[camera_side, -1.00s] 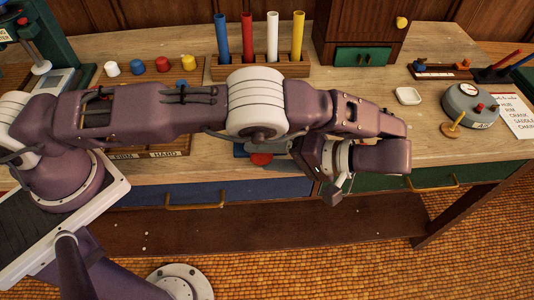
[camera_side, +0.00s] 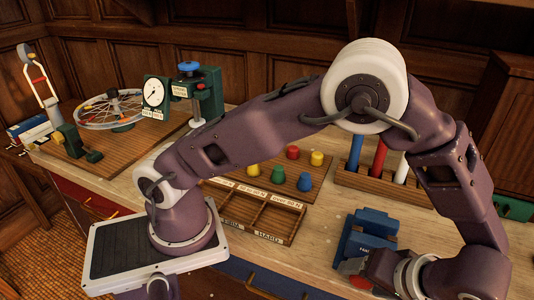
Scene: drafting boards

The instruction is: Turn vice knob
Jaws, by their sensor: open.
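The blue vice (camera_side: 367,232) stands at the front edge of the bench, in the lower right of the side view. Its red knob (camera_side: 361,282) shows low on its front, partly hidden by my gripper. My gripper (camera_side: 357,268) comes in from the right at the front of the vice, close to the knob. Its fingers look open. They are small and dark here, and I cannot tell whether they touch the knob.
A wooden tray with labelled compartments (camera_side: 236,207) lies left of the vice. Several coloured pegs stand on a board behind it. A rack (camera_side: 345,178) holds coloured tubes. A dial gauge (camera_side: 153,92) and a spoked wheel (camera_side: 85,117) stand at the left.

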